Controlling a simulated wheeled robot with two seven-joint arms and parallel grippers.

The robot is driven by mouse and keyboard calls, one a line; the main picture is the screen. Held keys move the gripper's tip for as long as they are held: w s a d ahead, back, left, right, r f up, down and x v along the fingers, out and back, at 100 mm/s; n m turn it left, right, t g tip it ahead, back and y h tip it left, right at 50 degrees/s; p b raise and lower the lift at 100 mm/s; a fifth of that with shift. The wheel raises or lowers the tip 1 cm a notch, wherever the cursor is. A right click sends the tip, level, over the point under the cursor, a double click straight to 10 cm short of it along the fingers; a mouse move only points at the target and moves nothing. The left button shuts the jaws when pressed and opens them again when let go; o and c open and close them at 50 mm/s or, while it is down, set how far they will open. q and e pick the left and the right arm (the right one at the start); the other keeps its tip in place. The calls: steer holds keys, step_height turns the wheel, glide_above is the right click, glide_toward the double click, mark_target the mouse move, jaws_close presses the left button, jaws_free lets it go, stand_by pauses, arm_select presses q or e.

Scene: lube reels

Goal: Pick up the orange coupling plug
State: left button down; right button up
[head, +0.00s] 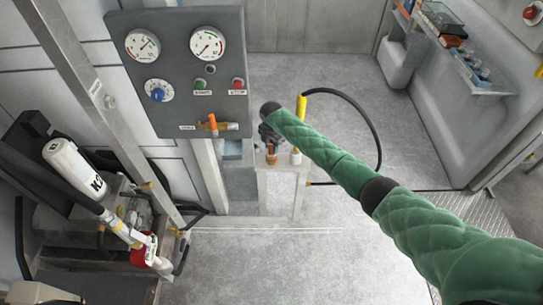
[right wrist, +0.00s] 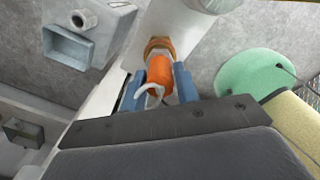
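The orange coupling plug (right wrist: 160,75) stands at a brass fitting (right wrist: 158,45) on top of a pale post, with a pale wire loop in front of it. In the head view only a small orange-brown part (head: 271,158) shows below my gripper. My right gripper (right wrist: 160,80) has its blue fingers on either side of the plug, parted, with narrow gaps; light contact cannot be ruled out. In the head view my right gripper (head: 268,138) is small, dark and at the post top, partly hidden by my green-sleeved arm. My left gripper is not in view.
A gauge panel (head: 178,75) with an orange-handled valve stands left of the post. A yellow-ended black hose (head: 345,98) loops to the right of it. A reel stand with a white cylinder (head: 75,168) is at the left. The floor (head: 300,265) in front is clear.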

jaws_close()
steer(key=shift+r, duration=0.15)
